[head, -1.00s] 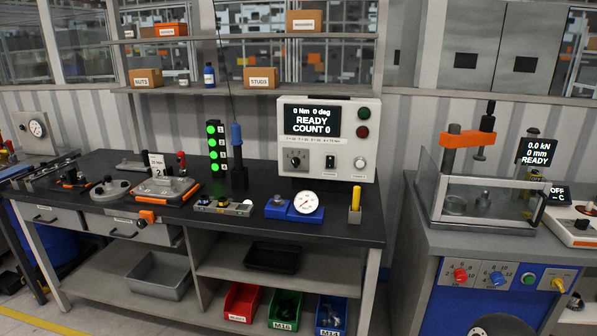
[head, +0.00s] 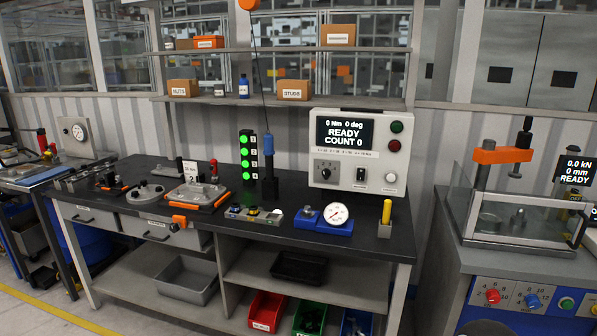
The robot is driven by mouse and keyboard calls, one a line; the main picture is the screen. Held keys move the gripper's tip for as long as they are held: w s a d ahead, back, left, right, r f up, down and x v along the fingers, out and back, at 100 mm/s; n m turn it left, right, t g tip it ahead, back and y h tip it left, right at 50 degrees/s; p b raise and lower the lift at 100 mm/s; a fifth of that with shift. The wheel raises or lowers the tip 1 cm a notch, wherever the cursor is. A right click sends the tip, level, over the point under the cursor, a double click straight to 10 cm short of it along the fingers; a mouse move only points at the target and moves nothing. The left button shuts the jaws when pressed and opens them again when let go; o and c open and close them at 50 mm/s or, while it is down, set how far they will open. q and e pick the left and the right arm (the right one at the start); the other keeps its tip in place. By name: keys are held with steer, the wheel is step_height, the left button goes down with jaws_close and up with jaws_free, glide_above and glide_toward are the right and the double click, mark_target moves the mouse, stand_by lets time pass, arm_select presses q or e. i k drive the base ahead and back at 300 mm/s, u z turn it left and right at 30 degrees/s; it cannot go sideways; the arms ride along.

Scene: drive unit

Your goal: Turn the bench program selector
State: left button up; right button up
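The bench controller (head: 399,115) is a light grey box at the back right of the dark bench. Its screen (head: 345,132) reads 0 Nm, 0 deg, READY, COUNT 0. The program selector (head: 326,171) is a dark rotary knob on a dial at the lower left of its front panel. The knob's exact setting is too small to read. A switch and a white round button sit to its right. Neither of my grippers shows in the head view.
The bench (head: 362,243) carries a blue-based dial gauge (head: 337,215), a yellow-handled tool (head: 386,212), a green-lit indicator tower (head: 248,155) and fixtures at left. A press station (head: 500,156) stands at right, across a narrow gap. Floor shows at the lower left.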

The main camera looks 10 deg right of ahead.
mark_target(326, 173)
steer(key=u, duration=0.15)
steer(key=i, duration=1.35)
steer(key=z, duration=0.45)
